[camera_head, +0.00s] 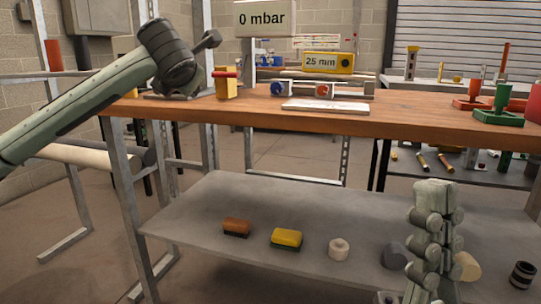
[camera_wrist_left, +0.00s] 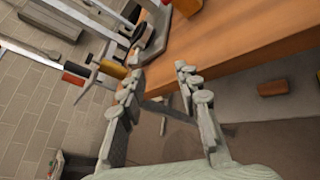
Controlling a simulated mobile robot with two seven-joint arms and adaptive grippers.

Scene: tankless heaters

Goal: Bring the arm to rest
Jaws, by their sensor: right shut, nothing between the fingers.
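My right gripper (camera_head: 434,190) points up in front of the lower grey shelf in the head view. Its fingers are together, with nothing seen between them. My left arm comes in from the left, with its dark joint above the left end of the wooden bench top; its fingers are not clear there. In the left wrist view my left gripper (camera_wrist_left: 158,75) has its two fingers apart, with nothing held between them. The wooden bench (camera_wrist_left: 240,40) edge lies beyond the fingertips.
On the wooden bench top (camera_head: 430,118) stand a yellow block with a red top (camera_head: 226,84), a white plate (camera_head: 325,106) and a green stand (camera_head: 500,105). The grey lower shelf (camera_head: 185,215) holds an orange brush (camera_head: 236,226), a yellow sponge (camera_head: 286,238) and a pale ring (camera_head: 339,248).

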